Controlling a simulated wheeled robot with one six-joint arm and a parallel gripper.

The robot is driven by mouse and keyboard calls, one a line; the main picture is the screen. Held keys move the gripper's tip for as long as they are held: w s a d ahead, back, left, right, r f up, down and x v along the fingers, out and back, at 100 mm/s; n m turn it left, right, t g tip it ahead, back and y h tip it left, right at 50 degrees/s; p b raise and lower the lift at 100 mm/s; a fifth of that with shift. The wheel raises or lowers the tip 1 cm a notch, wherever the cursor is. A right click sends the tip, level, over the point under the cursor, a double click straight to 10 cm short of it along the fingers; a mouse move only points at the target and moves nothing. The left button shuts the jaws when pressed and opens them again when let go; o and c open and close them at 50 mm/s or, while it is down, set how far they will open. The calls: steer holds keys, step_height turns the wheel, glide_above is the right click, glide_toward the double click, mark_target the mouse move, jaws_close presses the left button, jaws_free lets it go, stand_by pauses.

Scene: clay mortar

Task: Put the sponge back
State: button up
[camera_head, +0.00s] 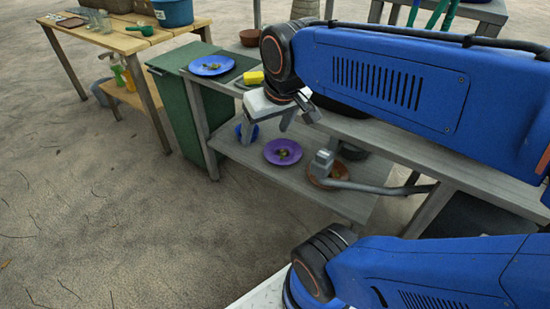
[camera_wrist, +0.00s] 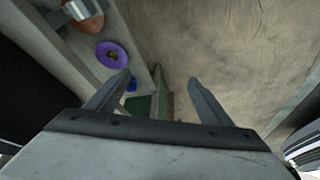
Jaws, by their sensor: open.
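A yellow sponge (camera_head: 253,78) lies on a dark surface at the left end of the grey table, just behind my gripper in the head view. My gripper (camera_head: 268,136) is open and empty, pointing down at the table's front edge. Its two fingers (camera_wrist: 160,92) stand wide apart in the wrist view with nothing between them. The sponge does not show in the wrist view.
A blue plate (camera_head: 211,66) with food bits sits left of the sponge. A purple plate (camera_head: 283,152) and a brown plate (camera_head: 328,170) lie on the lower shelf (camera_head: 235,150). A wooden table (camera_head: 115,40) with a blue tub (camera_head: 173,12) stands back left. The sandy ground in front is clear.

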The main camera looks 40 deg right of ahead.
steer(key=s+a+f, duration=0.1)
steer(key=s+f, duration=0.3)
steer(key=s, duration=0.1)
steer(key=shift+s+a+f+n, duration=0.2)
steer(key=shift+s+a+n, duration=0.05)
steer(key=shift+s+n, duration=0.15)
